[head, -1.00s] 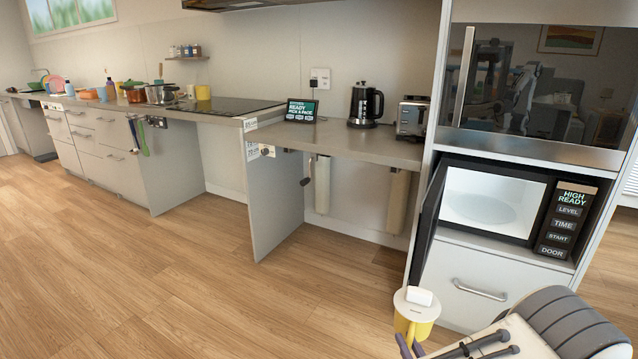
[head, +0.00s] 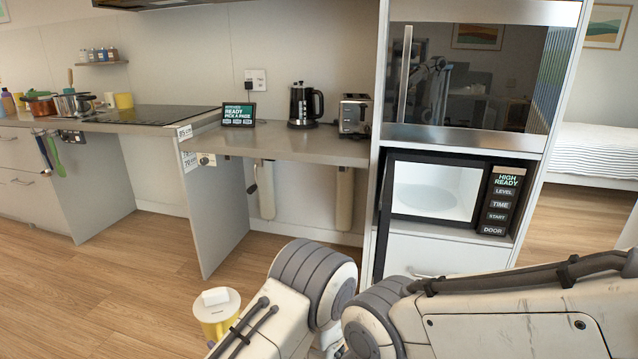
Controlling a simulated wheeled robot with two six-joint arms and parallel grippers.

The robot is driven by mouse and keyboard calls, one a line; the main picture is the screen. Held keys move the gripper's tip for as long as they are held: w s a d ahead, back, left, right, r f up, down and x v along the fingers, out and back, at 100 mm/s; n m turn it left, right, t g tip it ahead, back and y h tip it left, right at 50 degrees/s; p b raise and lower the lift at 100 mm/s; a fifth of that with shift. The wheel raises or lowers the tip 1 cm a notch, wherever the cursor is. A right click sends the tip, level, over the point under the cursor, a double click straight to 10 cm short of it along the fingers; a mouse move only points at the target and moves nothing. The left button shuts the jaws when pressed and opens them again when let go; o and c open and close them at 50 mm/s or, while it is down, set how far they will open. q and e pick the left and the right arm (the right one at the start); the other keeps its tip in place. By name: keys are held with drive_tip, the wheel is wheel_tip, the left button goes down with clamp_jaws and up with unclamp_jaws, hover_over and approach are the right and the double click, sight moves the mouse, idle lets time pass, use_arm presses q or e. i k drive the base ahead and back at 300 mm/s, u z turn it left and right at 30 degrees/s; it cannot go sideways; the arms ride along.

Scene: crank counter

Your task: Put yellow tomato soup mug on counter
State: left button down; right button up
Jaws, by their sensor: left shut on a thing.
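The yellow mug (head: 213,328) with a pale lid and a white block-like knob on top is at the bottom, left of centre, in the head view. It is upright in front of the lowered counter (head: 265,143) and well below its top. My left gripper (head: 212,343) is shut on the mug at its lower side; its fingers are mostly hidden by my own arm. My right gripper is not in view.
On the lowered counter stand a small display sign (head: 239,115), a black kettle (head: 305,106) and a toaster (head: 354,116). The counter's front left is bare. The microwave (head: 433,192) at right is open. A cooktop (head: 155,116) and pots (head: 74,104) are at left.

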sight(312, 148)
drive_tip(key=i, duration=0.9)
